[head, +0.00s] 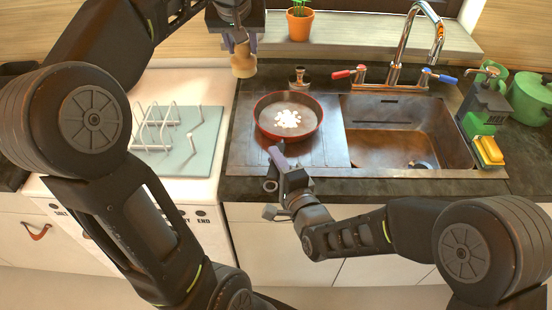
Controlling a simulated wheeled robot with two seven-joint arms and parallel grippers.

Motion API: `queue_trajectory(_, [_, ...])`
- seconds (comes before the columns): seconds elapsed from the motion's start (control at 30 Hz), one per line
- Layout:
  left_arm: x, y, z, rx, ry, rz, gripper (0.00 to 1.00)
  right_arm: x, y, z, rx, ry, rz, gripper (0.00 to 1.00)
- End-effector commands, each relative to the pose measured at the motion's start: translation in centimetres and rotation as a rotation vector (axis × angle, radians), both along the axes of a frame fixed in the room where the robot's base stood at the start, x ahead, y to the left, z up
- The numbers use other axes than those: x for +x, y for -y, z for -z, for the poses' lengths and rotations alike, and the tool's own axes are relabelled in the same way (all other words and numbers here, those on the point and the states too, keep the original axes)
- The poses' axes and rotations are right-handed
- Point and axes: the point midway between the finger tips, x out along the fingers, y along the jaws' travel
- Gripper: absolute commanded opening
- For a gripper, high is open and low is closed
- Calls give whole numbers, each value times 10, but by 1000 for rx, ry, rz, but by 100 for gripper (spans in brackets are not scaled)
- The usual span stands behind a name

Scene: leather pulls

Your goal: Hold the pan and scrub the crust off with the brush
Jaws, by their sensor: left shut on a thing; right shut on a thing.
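The red-rimmed pan (261,127) sits on the metal drainboard left of the sink basin, with a white patch of crust (288,118) in its middle. My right gripper (275,157) is at the pan's near side, shut on its handle, which the gripper mostly hides. My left gripper (241,44) is up behind and left of the pan, shut on the brush (243,67). The brush's tan, round end points down, above the counter and apart from the pan.
A drying rack (165,130) stands at left. A caddy with a yellow sponge (489,151) and a green pot (532,98) are at right. A potted plant (299,22) sits on the sill.

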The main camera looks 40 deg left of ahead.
Motion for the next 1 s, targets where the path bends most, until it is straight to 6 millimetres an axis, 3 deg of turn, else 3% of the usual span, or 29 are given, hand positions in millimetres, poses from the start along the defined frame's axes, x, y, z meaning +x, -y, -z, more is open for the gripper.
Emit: queue_trajectory(1.0, [97,63,88,1,-1,2,0,0,0,-1,2,1,0,0])
